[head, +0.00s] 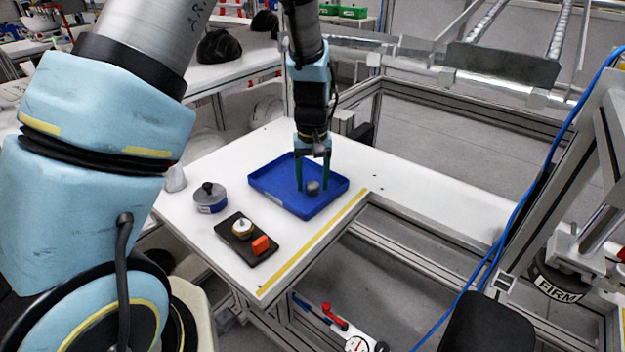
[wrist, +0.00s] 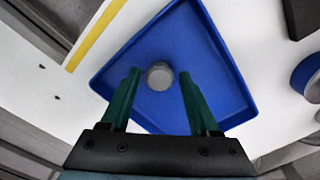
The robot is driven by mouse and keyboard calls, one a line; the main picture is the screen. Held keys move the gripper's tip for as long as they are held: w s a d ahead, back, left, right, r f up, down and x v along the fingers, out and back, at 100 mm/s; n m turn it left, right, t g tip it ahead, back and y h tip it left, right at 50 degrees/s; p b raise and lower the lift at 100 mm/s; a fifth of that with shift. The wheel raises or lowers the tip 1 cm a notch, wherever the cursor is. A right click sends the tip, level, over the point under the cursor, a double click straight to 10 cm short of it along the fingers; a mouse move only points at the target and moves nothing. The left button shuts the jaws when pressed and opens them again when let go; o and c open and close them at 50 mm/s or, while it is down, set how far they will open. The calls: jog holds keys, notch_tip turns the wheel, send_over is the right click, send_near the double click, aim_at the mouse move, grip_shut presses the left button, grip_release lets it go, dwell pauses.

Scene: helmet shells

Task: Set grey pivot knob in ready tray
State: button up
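The grey pivot knob (head: 313,187) is a small round grey piece lying in the blue tray (head: 273,185). In the wrist view the knob (wrist: 160,76) sits on the floor of the tray (wrist: 215,75), beyond the fingertips and between their lines. My gripper (head: 313,187) has two green fingers that reach down into the tray, one on each side of the knob. In the wrist view my gripper (wrist: 158,78) is spread wide, with a clear gap between each finger and the knob. Whether the fingertips touch the tray floor cannot be told.
A grey-blue cylinder with a black knob (head: 210,198) stands left of the tray. A dark plate (head: 240,250) in front holds a round gauge-like piece (head: 242,229) and an orange block (head: 261,245). A yellow stripe (head: 315,240) runs along the white table's front edge.

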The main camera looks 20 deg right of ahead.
aim_at(312, 184)
jog(key=shift+o, duration=0.4)
jog(key=shift+r, duration=0.15)
jog(key=shift+r, duration=0.25)
notch_tip(312, 184, up, 12)
jog(key=b, duration=0.2)
jog(key=s+a+f+n, duration=0.1)
jog(key=a, duration=1.4)
jog(key=s+a+f+n+t, duration=0.1)
jog(key=s+a+f, duration=0.1)
jog(key=a, duration=1.3)
jog(key=shift+s+a+n+t, duration=0.2)
jog(key=shift+s+n+t, duration=0.1)
